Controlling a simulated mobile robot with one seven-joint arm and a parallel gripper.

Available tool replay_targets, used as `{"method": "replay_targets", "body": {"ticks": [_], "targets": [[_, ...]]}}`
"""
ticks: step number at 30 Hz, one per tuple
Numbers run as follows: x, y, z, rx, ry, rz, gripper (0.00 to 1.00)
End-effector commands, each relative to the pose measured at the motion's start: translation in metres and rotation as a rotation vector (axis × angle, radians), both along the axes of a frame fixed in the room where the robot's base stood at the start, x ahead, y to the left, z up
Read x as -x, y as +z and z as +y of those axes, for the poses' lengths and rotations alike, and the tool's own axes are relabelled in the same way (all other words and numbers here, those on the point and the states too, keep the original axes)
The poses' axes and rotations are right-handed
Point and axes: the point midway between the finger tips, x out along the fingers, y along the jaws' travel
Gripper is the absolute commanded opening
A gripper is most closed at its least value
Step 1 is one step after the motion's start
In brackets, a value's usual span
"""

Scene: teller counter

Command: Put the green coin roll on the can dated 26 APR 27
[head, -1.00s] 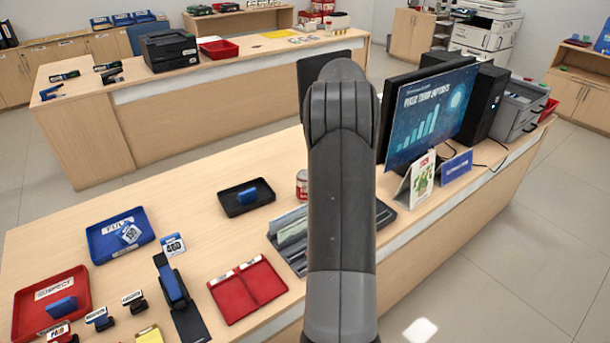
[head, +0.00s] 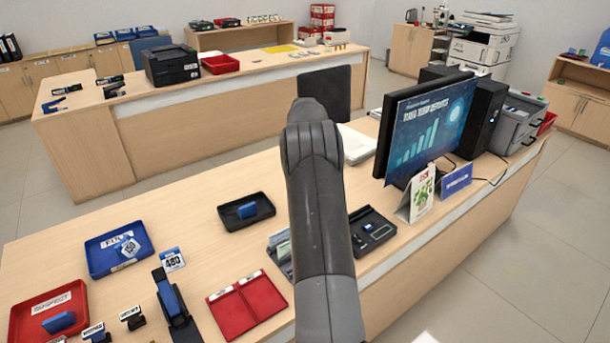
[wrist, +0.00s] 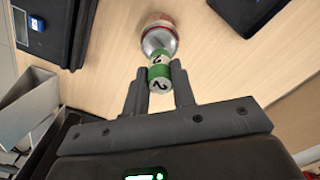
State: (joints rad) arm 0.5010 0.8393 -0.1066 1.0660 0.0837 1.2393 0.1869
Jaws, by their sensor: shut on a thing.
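The green coin roll (wrist: 158,71), with a white band and a pale end face marked 2, is between the two fingers of my gripper (wrist: 160,88) in the wrist view. My gripper is shut on it. A can (wrist: 159,40) with a silvery end and reddish side lies just beyond the roll in that view, and the roll overlaps its near edge. I cannot tell whether they touch. No date is readable on the can. In the head view my arm hides the gripper, roll and can.
A black device (head: 372,234) and the monitor (head: 425,130) stand to the right. Grey metal holders (wrist: 25,110) show left in the wrist view.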

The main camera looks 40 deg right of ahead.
Motion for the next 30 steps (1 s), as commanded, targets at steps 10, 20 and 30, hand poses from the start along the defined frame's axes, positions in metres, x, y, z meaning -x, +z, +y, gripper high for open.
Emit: {"method": "replay_targets", "body": {"ticks": [10, 20, 30], "targets": [[0.000, -0.026, 0.000, 0.001, 0.001, -0.001, 0.00], [0.000, -0.029, 0.000, -0.001, 0.001, 0.001, 0.34], [0.001, -0.029, 0.000, -0.001, 0.000, 0.001, 0.45]]}}
